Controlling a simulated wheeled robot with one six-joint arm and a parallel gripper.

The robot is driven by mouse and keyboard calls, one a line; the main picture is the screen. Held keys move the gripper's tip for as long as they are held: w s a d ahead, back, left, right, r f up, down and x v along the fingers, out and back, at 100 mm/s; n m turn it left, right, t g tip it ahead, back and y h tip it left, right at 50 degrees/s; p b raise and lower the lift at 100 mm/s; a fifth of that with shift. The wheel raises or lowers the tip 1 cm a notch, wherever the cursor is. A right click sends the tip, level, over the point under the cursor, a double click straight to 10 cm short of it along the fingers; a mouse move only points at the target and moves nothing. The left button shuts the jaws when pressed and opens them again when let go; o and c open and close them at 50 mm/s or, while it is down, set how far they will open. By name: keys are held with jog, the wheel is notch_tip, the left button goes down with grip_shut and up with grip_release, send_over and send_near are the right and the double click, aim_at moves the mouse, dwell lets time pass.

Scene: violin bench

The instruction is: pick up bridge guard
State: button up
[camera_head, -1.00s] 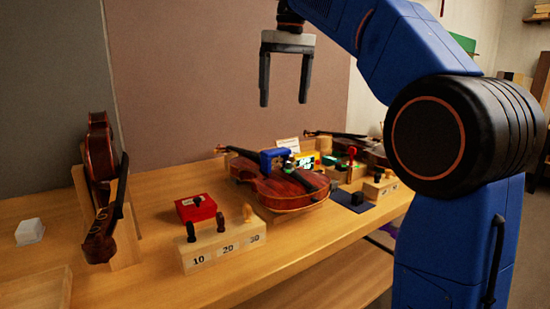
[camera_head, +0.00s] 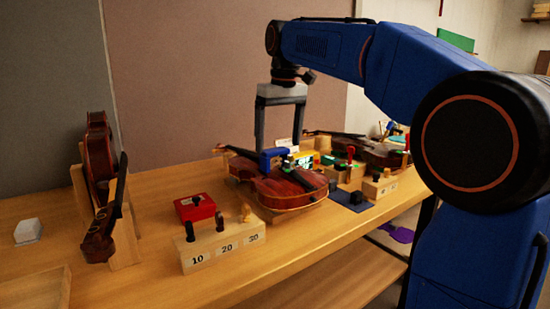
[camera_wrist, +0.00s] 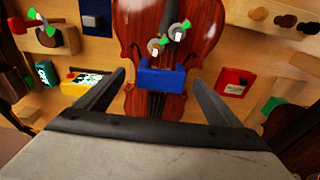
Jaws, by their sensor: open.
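The bridge guard, a blue bracket-shaped piece (camera_head: 268,159), sits across the strings of a red-brown violin (camera_head: 290,194) lying on the bench. It also shows in the wrist view (camera_wrist: 162,77), near the middle of the violin body. My gripper (camera_head: 278,145) is open and empty, pointing down over the violin. In the wrist view the bridge guard appears between the two fingers (camera_wrist: 158,78), with space on both sides. The fingers do not appear to touch it. I cannot tell the exact height left between the fingertips and it.
Small clips with green and grey parts (camera_wrist: 168,38) stand on the violin near the guard. A yellow device (camera_wrist: 84,84) and a red box (camera_wrist: 235,82) lie to either side. A numbered wooden block (camera_head: 222,246) stands in front, and another violin stands upright (camera_head: 98,190) at left.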

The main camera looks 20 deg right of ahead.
aim_at(275, 150)
jog(key=f, duration=0.2)
jog(key=w+f, duration=0.1)
jog(key=shift+w+a+f, duration=0.1)
jog(key=shift+a+f, duration=0.1)
jog(key=shift+a, duration=0.1)
jog(key=shift+f, duration=0.5)
jog(key=shift+c, duration=0.7)
jog(key=c, duration=1)
